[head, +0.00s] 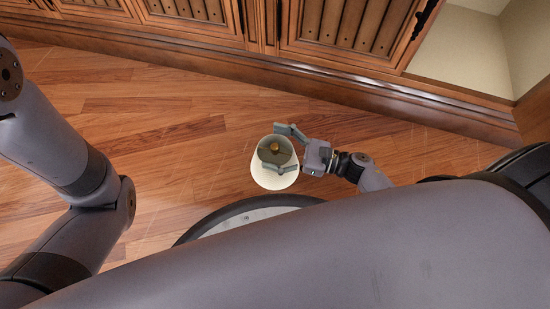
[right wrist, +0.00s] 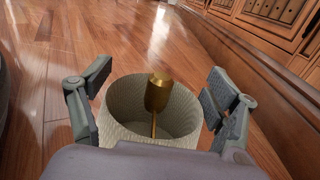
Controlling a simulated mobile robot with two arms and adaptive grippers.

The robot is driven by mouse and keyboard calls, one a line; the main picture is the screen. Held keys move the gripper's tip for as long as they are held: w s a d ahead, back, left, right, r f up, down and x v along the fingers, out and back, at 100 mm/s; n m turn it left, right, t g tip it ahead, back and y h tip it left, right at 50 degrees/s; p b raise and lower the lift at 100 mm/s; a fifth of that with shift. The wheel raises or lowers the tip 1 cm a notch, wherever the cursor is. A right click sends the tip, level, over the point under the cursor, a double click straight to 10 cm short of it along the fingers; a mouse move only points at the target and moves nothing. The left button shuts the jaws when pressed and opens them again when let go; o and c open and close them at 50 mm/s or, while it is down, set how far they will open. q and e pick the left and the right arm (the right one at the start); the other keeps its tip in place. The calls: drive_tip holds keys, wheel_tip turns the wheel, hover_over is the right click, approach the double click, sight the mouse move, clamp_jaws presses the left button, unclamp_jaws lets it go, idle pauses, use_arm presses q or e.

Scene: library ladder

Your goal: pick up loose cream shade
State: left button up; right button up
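The cream shade (head: 273,182) is a round, open-topped shade on the wooden floor, with a brass fitting (head: 275,147) inside it. It also shows in the right wrist view (right wrist: 125,105), where the brass fitting (right wrist: 157,92) stands up from its middle. My right gripper (head: 283,150) is at the shade with its fingers spread. In the right wrist view my right gripper (right wrist: 158,85) has one finger on each side of the rim; a small gap shows at the right finger. Contact at the left finger is unclear. My left gripper is not in view.
Wooden cabinets (head: 190,28) with a projecting base run along the back and right. An open pale recess (head: 465,48) is at upper right. The wooden floor (head: 160,135) left of the shade is clear.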

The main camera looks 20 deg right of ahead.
drive_tip(key=c, duration=1.7)
drive_tip(key=shift+c, duration=0.3)
drive_tip(key=shift+r, duration=0.1)
